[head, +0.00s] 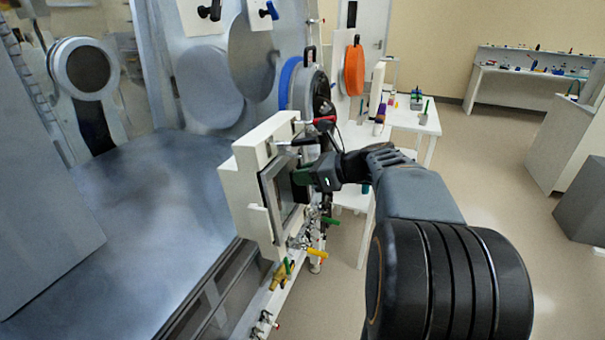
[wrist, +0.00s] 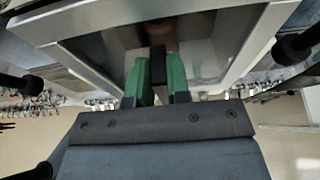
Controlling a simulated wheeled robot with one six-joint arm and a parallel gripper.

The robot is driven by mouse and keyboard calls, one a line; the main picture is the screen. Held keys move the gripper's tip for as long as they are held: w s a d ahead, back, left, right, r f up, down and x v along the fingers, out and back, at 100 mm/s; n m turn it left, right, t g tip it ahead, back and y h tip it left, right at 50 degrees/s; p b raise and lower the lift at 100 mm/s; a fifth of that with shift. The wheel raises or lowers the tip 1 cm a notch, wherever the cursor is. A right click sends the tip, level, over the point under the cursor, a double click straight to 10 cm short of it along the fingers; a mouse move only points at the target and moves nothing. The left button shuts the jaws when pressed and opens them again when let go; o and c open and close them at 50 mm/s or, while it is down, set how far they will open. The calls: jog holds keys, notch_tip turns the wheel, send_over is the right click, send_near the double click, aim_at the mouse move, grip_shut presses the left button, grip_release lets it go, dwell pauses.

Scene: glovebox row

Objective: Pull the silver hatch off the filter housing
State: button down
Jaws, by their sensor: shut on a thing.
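The filter housing (head: 245,170) is a white block at the glovebox front, in the middle of the head view. The silver hatch (head: 279,192) is a flat dark-edged panel on its right side, upright and at or very close to the housing. My gripper (head: 301,177) reaches it from the right. In the wrist view the green fingers of my gripper (wrist: 157,75) are shut on a dark handle (wrist: 158,66) at the hatch. The silver rim (wrist: 85,57) of the hatch spreads around the fingers. My gripper hides part of the hatch in the head view.
Valves with coloured handles (head: 317,253) sit just below the housing. A red lever (head: 319,121) and a blue-rimmed round port (head: 287,82) are close above it. A white table (head: 407,120) with small items stands behind my arm.

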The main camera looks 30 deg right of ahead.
jog(key=shift+f+p+v, duration=0.25)
jog(key=shift+p+v, duration=0.25)
jog(key=shift+v, duration=0.85)
jog(key=shift+s+d, duration=0.15)
jog(key=shift+s, duration=0.05)
jog(key=s+d+p, duration=0.2)
jog(key=s+d, duration=0.3)
jog(key=shift+s+r+p, duration=0.35)
jog(key=shift+r, duration=0.1)
dwell(0.3)
jog(key=shift+d, duration=0.15)
